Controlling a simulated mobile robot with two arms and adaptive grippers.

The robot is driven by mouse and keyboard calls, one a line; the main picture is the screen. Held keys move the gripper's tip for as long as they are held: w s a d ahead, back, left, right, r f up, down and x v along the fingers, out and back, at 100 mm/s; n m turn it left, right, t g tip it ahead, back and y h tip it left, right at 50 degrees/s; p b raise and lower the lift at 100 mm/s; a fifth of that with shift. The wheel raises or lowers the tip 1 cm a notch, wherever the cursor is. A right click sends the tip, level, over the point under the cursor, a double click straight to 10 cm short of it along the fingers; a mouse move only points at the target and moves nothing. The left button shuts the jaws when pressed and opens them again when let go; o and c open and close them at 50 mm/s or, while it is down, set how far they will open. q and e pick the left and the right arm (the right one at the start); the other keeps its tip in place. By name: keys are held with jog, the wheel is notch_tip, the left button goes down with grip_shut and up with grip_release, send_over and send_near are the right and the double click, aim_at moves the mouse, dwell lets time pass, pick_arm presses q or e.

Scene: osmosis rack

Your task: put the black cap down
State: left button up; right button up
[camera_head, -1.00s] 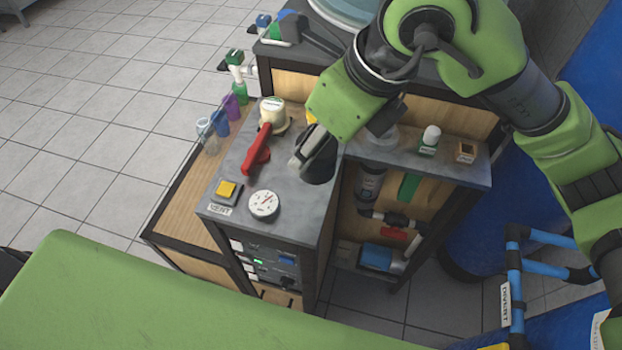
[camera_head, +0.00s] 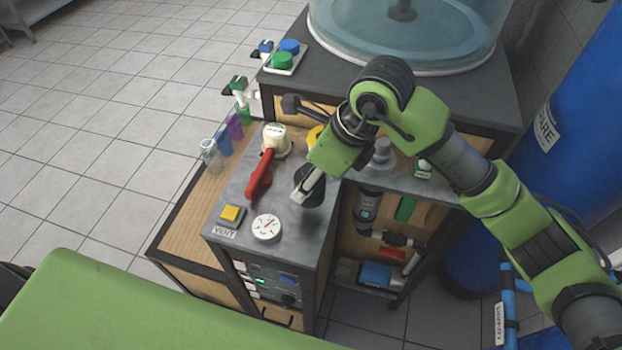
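The black cap (camera_head: 314,197) is a dark round piece at the right edge of the grey top of the narrow cabinet. My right gripper (camera_head: 307,189), on the green arm from the right, points down at it. A pale finger lies against the cap's left side, and the gripper looks shut on it. The far finger is hidden. I cannot tell whether the cap touches the cabinet top (camera_head: 240,187). My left gripper is not in view.
A red-handled valve (camera_head: 260,177), a round gauge (camera_head: 266,228) and a yellow button (camera_head: 231,213) stand left of the cap. A tray (camera_head: 285,62) with blue and green caps lies at the back.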

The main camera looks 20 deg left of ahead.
jog(key=shift+w+a+f, duration=0.1)
jog(key=shift+w+f, duration=0.35)
jog(key=shift+f, duration=0.05)
notch_tip(320, 180, down, 3)
jog(key=shift+w+p, duration=0.15)
jog(key=shift+p, duration=1)
jog(key=shift+f, duration=0.25)
jog(key=shift+f, duration=0.1)
jog(key=shift+f+b, duration=0.15)
jog(key=shift+b, duration=0.15)
jog(key=o, duration=1.1)
